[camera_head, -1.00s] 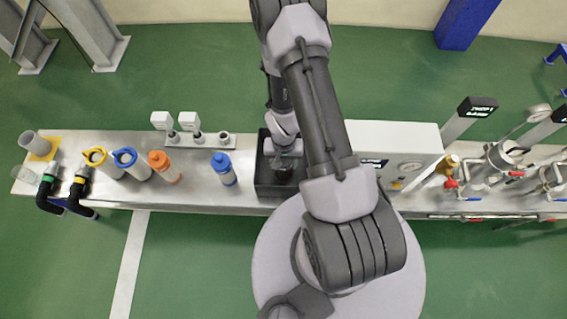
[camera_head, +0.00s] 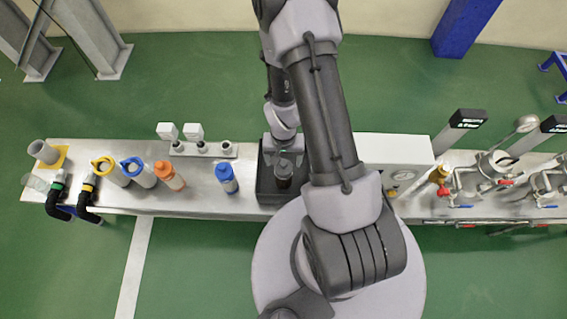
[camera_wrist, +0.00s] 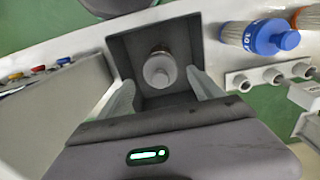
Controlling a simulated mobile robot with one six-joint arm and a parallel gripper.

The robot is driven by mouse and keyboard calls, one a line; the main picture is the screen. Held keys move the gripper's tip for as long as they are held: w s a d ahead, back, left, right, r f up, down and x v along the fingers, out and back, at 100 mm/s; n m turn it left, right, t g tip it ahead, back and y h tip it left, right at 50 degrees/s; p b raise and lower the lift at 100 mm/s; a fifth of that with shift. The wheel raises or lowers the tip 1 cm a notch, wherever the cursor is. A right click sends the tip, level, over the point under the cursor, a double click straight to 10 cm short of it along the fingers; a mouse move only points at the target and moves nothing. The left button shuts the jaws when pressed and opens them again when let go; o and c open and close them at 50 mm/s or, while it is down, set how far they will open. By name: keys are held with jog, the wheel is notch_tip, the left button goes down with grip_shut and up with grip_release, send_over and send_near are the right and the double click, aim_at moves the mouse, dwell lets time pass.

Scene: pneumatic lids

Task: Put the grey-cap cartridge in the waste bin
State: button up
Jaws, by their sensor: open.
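The grey-cap cartridge (camera_head: 284,172) stands inside the dark waste bin (camera_head: 264,188) on the bench. In the wrist view its round grey cap (camera_wrist: 159,71) faces the camera, with the dark walls of the bin (camera_wrist: 124,48) around it. My gripper (camera_wrist: 160,84) is open, with one finger on either side of the cartridge in that view and visible gaps between. In the head view my gripper (camera_head: 283,146) is over the back part of the bin, just behind the cartridge. The cartridge's lower part is hidden.
A blue-cap cartridge (camera_head: 227,178) and an orange-cap one (camera_head: 169,175) stand left of the bin. Two cartridges with blue (camera_head: 132,165) and yellow (camera_head: 103,164) rings stand farther left. A white cabinet (camera_head: 395,148) is close on the right. Small ports (camera_head: 202,148) stand behind.

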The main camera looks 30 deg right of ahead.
notch_tip(320, 180, up, 3)
jog(key=shift+p, duration=0.5)
jog(key=w+a+r+t, duration=0.2)
jog(key=r, duration=1)
jog(key=w+a+r+t, duration=0.1)
jog(key=a+r, duration=0.2)
jog(key=r, duration=0.9)
jog(key=s+a+r+n+t+y, duration=0.1)
jog(key=s+a+r, duration=0.3)
jog(key=s+r, duration=0.2)
jog(key=s+a+r+n+t+y, duration=0.1)
jog(key=s+a+r, duration=0.2)
jog(key=r, duration=0.6)
jog(key=s, duration=0.2)
jog(key=shift+s+a+t, duration=0.4)
